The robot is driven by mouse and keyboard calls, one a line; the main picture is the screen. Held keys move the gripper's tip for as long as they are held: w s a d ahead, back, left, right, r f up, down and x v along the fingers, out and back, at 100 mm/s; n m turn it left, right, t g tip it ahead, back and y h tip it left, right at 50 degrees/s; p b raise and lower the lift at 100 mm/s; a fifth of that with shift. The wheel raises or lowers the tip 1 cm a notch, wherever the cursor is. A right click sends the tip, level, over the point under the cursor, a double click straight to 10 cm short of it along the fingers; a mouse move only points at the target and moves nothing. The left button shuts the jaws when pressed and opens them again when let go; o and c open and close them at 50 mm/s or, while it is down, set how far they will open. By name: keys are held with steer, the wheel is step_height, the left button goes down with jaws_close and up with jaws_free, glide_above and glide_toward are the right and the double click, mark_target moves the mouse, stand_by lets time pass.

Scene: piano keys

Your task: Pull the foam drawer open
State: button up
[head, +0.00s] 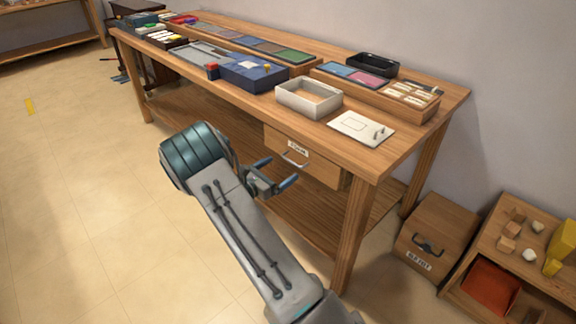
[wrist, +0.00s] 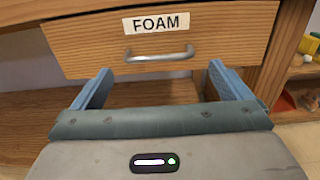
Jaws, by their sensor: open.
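The foam drawer (wrist: 90,45) is a wooden drawer front under the workbench top, with a white label reading FOAM (wrist: 156,22). It looks shut or nearly so; I cannot tell exactly. Its metal bar handle (wrist: 160,54) runs level below the label. In the head view the drawer (head: 318,167) sits under the bench's right part, with its handle (head: 294,161) showing. My gripper (wrist: 160,88) is open and empty, its two blue fingers spread wide in front of and below the handle. In the head view my gripper (head: 280,175) is just left of and below the handle, apart from it.
The wooden workbench (head: 440,112) holds a white open tray (head: 309,97), a white plate with a small handle (head: 361,128) and several boxes. A lower shelf (head: 190,122) runs beneath. A wooden box (head: 432,225) and a low shelf unit stand right.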

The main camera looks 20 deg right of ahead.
steer(key=shift+x, duration=2.35)
